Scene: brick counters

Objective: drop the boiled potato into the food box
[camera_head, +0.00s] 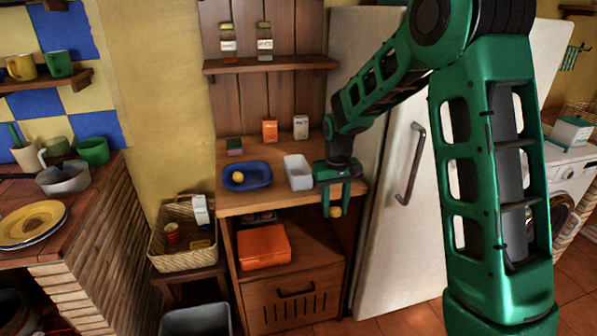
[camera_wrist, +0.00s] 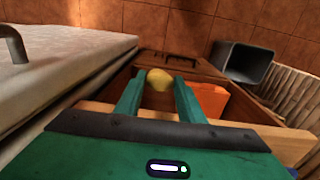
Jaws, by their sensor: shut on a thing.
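My gripper (camera_head: 336,207) points down at the right end of the wooden counter, in front of its front edge. It is shut on a small yellow boiled potato (camera_head: 336,212). The potato also shows between the two green fingertips in the wrist view (camera_wrist: 160,79). A white open box (camera_head: 298,173), which looks like the food box, stands on the counter just left of my gripper. Its inside is hard to make out. An orange box (camera_head: 264,246) sits on the lower shelf and also shows beyond the right finger in the wrist view (camera_wrist: 208,99).
A blue tray (camera_head: 262,180) with a round yellow item (camera_head: 238,177) lies left of the white box. Two small cartons stand behind. The fridge (camera_head: 391,200) is close on the right. A wicker basket (camera_head: 167,255) and grey bin (camera_head: 196,320) are at lower left.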

